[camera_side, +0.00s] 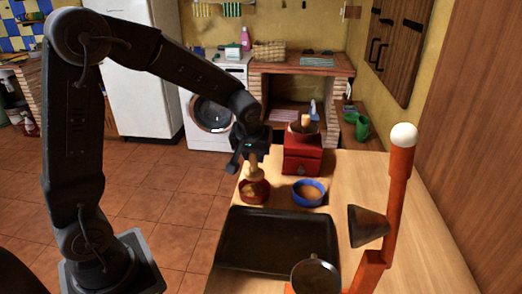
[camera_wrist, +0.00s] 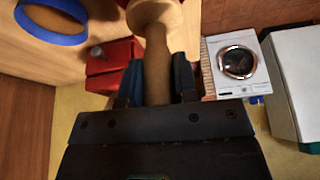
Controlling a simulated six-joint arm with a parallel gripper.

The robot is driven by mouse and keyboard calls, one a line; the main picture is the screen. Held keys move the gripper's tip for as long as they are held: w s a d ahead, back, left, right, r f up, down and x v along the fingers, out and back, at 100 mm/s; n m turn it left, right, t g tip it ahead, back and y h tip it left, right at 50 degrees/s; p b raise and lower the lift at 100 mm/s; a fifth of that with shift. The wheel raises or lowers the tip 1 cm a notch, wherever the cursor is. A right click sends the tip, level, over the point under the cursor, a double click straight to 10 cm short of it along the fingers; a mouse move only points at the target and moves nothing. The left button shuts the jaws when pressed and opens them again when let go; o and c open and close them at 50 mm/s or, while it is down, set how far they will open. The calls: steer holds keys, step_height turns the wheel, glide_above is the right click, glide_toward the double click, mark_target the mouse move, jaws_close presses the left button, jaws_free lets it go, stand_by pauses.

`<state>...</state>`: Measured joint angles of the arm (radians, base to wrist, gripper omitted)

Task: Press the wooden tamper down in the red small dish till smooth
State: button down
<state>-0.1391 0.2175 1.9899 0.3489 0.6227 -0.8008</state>
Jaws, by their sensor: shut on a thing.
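The red small dish (camera_side: 265,193) stands on the counter directly below the tamper, with something light brown inside. The tamper's lower end is at or just above the dish's opening; I cannot tell whether it touches the contents. The dish is mostly hidden in the wrist view.
A blue bowl (camera_side: 309,201) with brown contents stands right of the dish. A red grinder (camera_side: 302,158) stands behind. A black tray (camera_side: 278,246) lies in front, with a metal pitcher (camera_side: 315,277) by its front right edge. An orange stand (camera_side: 394,205) rises at right.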

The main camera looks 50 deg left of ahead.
mark_target(254, 170)
steer(key=shift+f, duration=2.15)
steer(key=shift+f, duration=1.1)
steer(key=shift+r, duration=1.05)
steer(key=shift+f, duration=0.15)
steer(key=shift+f, duration=0.9)
steer(key=shift+r, duration=1)
